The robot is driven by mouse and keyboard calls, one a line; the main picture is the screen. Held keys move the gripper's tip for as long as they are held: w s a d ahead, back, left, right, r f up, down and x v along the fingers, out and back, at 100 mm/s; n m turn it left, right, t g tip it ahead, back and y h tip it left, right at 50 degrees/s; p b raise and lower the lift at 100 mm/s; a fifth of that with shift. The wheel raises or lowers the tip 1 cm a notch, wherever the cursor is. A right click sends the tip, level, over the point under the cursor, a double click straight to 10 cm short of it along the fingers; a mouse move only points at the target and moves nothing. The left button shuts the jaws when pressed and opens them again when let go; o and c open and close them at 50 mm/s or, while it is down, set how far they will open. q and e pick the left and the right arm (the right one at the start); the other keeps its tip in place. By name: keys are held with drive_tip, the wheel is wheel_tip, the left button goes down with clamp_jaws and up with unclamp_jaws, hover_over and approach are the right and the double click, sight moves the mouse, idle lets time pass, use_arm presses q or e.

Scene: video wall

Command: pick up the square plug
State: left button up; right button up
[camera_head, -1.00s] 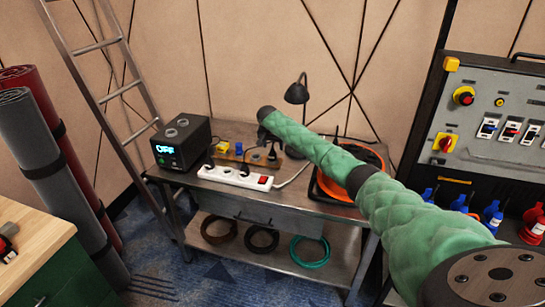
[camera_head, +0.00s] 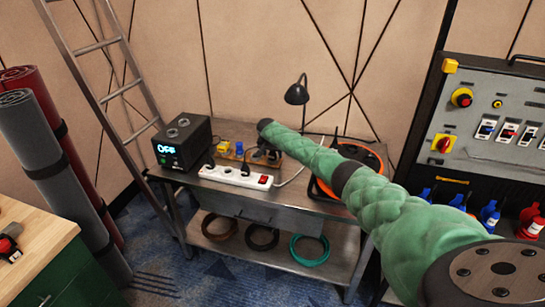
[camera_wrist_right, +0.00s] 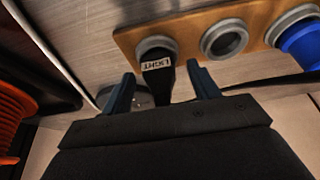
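My right gripper (camera_head: 266,155) is at the right part of the wooden socket board (camera_head: 229,155) on the bench and hides part of it. In the right wrist view the gripper (camera_wrist_right: 162,88) is open, its two dark blue fingers on either side of a black plug (camera_wrist_right: 157,80) labelled LIGHT. The plug sits at a round grey socket in the board (camera_wrist_right: 187,33). I cannot tell whether the fingers touch it, or whether it is square. A yellow block-shaped plug (camera_head: 222,147) and a blue plug (camera_head: 239,149) stand on the board. My left gripper is not in view.
A white power strip (camera_head: 235,176) with black plugs lies in front of the board. A black box (camera_head: 183,142) showing OFF stands left. A black lamp (camera_head: 297,94) is behind, and an orange cable reel (camera_head: 322,187) is right.

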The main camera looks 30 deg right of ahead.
drive_tip(key=c, duration=1.1)
